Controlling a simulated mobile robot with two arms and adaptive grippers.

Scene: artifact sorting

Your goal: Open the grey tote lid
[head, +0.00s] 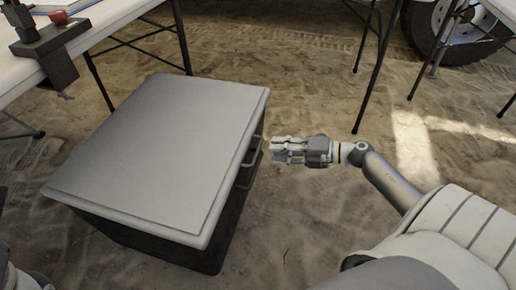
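The grey tote has a flat, light grey lid (165,150) and a dark body (145,240). It stands on the sand at the left of the head view, and the lid lies closed on top. My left gripper is not in view.
A white table (105,22) with a dark device and a red item (58,16) stands at upper left, its thin legs behind the tote. Dark table legs (378,75) and a vehicle wheel (455,22) are at upper right. Open sand (270,80) lies between.

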